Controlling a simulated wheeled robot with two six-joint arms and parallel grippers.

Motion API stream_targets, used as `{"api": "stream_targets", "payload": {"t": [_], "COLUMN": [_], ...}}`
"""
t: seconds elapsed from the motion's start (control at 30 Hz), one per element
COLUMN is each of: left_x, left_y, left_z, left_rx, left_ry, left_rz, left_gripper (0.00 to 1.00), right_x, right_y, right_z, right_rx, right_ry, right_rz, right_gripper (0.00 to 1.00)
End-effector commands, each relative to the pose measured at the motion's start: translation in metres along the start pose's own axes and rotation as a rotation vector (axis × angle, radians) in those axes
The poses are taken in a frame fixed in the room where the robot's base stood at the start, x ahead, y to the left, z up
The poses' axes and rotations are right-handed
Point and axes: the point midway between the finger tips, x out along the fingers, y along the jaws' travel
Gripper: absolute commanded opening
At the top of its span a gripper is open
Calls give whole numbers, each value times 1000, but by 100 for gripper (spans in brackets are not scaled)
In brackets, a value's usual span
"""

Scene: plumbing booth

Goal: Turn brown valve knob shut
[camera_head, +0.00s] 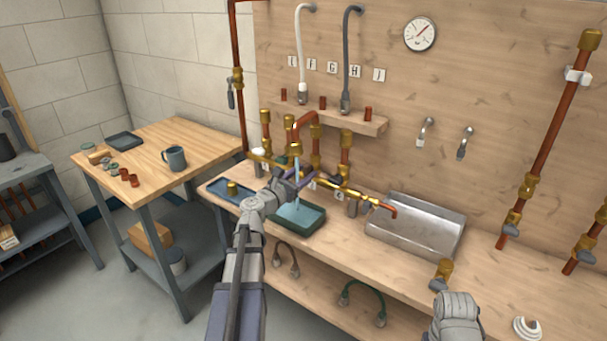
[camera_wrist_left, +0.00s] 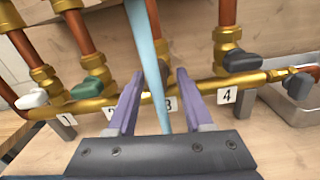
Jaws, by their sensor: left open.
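My left gripper (camera_head: 290,186) is open at the brass manifold (camera_head: 345,190) on the bench. In the left wrist view, its two purple fingers (camera_wrist_left: 160,92) point at the valve marked 3, with a blue water stream between them. A white knob (camera_wrist_left: 32,99) is at valve 1, a green knob (camera_wrist_left: 89,88) at valve 2 and a dark grey knob (camera_wrist_left: 242,61) at valve 4. Whether the fingers touch anything, I cannot tell.
Water falls into a dark green tray (camera_head: 300,222) below the manifold. A metal sink tray (camera_head: 415,232) stands to the right. A brass fitting (camera_head: 443,270) is at the bench front. Upright copper pipes rise close around the gripper.

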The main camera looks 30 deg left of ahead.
Motion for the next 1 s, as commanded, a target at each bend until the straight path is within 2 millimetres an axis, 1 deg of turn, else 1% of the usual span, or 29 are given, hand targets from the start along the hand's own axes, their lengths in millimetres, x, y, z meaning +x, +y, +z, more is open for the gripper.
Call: {"api": "stream_targets", "payload": {"t": [0.23,0.6,0.7,1.0], "left_x": [0,0,0,1], "left_y": [0,0,0,0], "left_z": [0,0,0,0], "left_rx": [0,0,0,0], "left_ry": [0,0,0,0], "left_rz": [0,1,0,0], "left_gripper": [51,10,0,0], "right_x": [0,0,0,0], "right_y": [0,0,0,0], "right_z": [0,0,0,0], "right_rx": [0,0,0,0], "right_ry": [0,0,0,0], "right_rz": [0,0,0,0], "right_gripper": [62,62,62,62]}}
